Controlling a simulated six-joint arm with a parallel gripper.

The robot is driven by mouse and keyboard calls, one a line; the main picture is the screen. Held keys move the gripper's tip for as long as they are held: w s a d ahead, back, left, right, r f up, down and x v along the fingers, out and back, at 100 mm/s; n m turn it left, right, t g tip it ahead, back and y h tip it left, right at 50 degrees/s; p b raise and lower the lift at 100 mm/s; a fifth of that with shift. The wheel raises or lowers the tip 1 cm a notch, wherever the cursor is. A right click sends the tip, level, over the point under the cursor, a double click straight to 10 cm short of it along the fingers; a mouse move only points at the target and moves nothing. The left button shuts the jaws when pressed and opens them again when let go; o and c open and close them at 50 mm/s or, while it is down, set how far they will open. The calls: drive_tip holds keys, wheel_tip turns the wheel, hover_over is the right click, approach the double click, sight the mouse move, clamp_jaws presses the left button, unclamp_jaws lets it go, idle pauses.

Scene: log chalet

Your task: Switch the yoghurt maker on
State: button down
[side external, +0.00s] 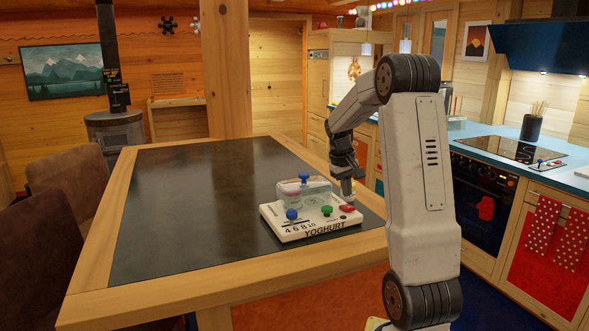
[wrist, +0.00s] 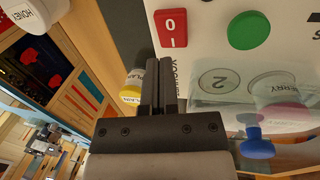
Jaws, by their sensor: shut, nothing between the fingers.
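The yoghurt maker (side external: 277,229) is a white box on the dark table top, with "YOGHURT" on its front. It has a blue knob (side external: 291,214), a green knob (side external: 327,210) and a red switch (side external: 347,208) at its right corner. In the wrist view the red switch (wrist: 171,28) is marked 0 and I; which side is pressed I cannot tell. The green knob (wrist: 248,30) is to its right. A clear lid (side external: 318,185) with a blue handle covers jars. My gripper (side external: 347,198) points down over the switch, shut and empty. In the wrist view its fingertips (wrist: 162,54) are close to the switch; contact is unclear.
In the wrist view a jar marked HONEY (wrist: 32,14) and a yellow-lidded jar (wrist: 131,92) lie to the left of the machine. The table top (side external: 180,200) is bare left of and behind the machine. Brown chairs (side external: 65,180) stand at the left.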

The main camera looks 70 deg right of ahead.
sight(345, 205)
drive_tip(key=shift+r, duration=1.95)
